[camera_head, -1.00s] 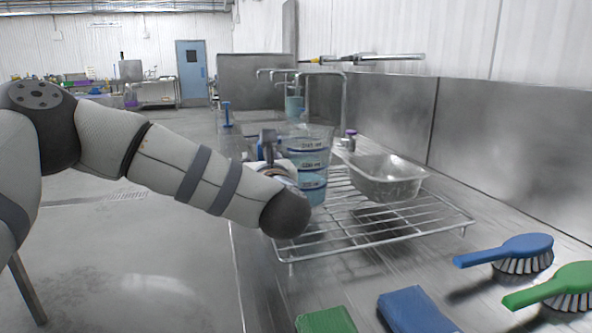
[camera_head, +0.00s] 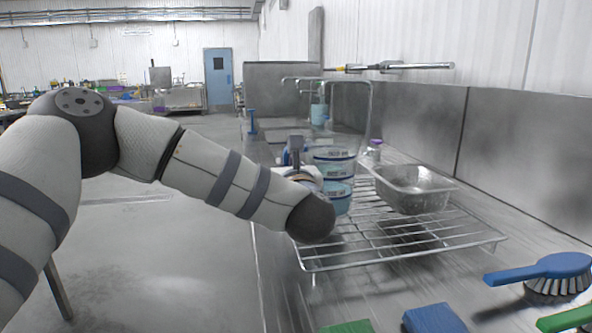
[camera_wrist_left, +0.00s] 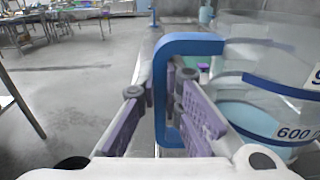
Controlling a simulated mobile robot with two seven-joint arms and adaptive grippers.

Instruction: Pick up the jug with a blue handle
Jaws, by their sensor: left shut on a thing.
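The jug (camera_head: 334,172) is clear, with blue bands and volume labels, and stands upright at the left end of the wire rack in the head view. In the left wrist view, its clear wall (camera_wrist_left: 265,70) and blue handle (camera_wrist_left: 190,46) show large at the right. My left gripper (camera_wrist_left: 160,95) is shut on the handle, with a purple-padded finger on each side. In the head view my forearm hides part of the gripper and the jug's lower left. I cannot tell whether the jug's base touches the rack. My right gripper is out of view.
The wire rack (camera_head: 400,254) holds a metal pan (camera_head: 414,192) right of the jug. A blue brush (camera_head: 548,270) and a blue block (camera_head: 434,319) lie at the front right. Open floor lies left of the counter.

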